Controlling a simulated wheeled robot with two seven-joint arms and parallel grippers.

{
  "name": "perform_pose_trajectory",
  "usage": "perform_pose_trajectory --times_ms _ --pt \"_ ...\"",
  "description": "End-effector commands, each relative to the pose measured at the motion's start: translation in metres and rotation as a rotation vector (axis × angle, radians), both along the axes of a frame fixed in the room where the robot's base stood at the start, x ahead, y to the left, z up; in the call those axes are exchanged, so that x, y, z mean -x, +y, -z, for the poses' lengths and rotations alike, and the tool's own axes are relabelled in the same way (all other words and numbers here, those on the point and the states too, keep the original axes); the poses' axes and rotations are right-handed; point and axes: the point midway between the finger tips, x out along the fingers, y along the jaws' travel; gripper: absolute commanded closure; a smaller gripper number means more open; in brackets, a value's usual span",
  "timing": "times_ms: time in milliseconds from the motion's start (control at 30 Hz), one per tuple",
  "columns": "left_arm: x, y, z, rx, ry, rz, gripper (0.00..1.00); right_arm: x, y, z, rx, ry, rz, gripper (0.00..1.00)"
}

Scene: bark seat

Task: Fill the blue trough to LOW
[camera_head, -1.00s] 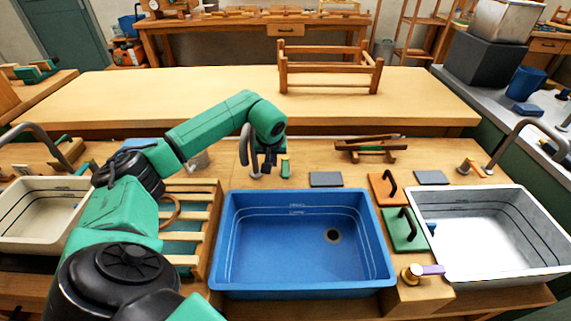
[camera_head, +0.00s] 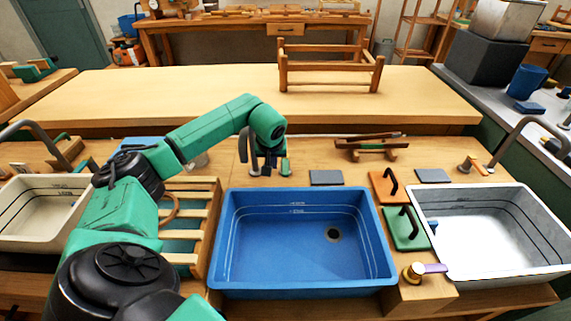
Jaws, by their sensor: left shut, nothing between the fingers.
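The blue trough (camera_head: 300,275) stands in the middle of the bench. It looks empty, with a dark round drain (camera_head: 333,234) in its floor and pale level lines on its inner walls. My left gripper (camera_head: 270,170) is shut and empty behind the trough's back left corner. It is close to a grey spout (camera_head: 244,150) and a small green handle (camera_head: 285,168); I cannot tell whether it touches the handle. The spout is partly hidden by my arm. My right gripper is not in view.
A white trough (camera_head: 490,243) stands on the right and a cream trough (camera_head: 35,215) on the left. A wooden slatted rack (camera_head: 205,235) is left of the blue trough.

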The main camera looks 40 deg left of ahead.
Motion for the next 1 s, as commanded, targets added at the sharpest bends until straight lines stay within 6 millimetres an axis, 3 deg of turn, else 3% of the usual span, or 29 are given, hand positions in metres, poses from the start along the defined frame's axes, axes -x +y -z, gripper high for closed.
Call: perform_pose_trajectory --times_ms 200,533,1000 --pt "0.0 0.0 0.017 0.0 0.001 0.0 1.0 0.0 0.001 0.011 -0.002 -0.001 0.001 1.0" --pt "-0.001 -0.002 0.016 0.001 0.002 0.001 1.0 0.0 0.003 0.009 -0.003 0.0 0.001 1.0" --pt "-0.023 -0.028 0.018 0.003 0.004 0.003 1.0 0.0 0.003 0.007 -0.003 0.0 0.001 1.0"
